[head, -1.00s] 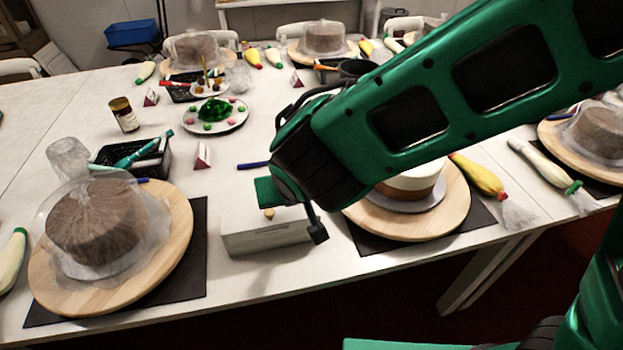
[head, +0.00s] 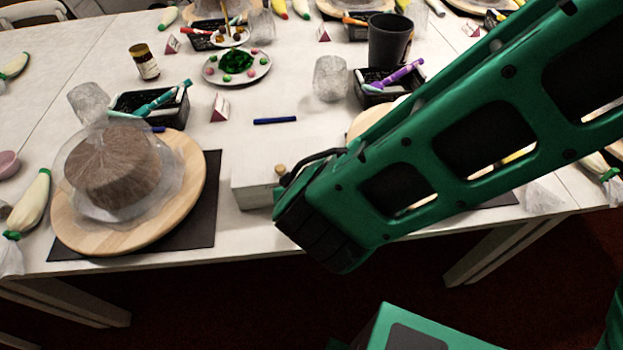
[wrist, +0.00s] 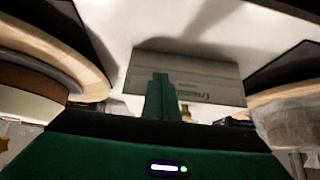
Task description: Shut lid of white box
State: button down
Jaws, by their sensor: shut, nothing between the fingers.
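The white box (head: 253,190) stands near the table's front edge, between two place settings. Its top looks flat and level in the head view, with a small wooden knob (head: 280,170) on it and no raised lid showing. My arm hides the box's right part. In the wrist view the box's grey-looking face (wrist: 210,82) with printed lettering lies just beyond my gripper (wrist: 162,78). The fingers are shut and empty, overlapping the box face in the picture; I cannot tell whether they touch it. In the head view my wrist hides the fingers.
A covered brown cake (head: 113,172) on a round wooden board (head: 190,185) stands left of the box. Another board (head: 368,120) is partly behind my arm. A blue pen (head: 275,121) and a black tray (head: 375,98) lie behind. Open floor is in front.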

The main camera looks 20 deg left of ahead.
jog(key=shift+s+r, duration=0.25)
jog(key=shift+s, duration=0.05)
jog(key=shift+a+r, duration=0.1)
jog(key=shift+r, duration=0.1)
notch_tip(320, 180, up, 4)
jog(key=s+d+f, duration=0.3)
jog(key=s+d, duration=0.2)
jog(key=s, duration=0.2)
jog(key=shift+s+f, duration=0.35)
jog(key=shift+s, duration=0.05)
jog(key=shift+d, duration=0.1)
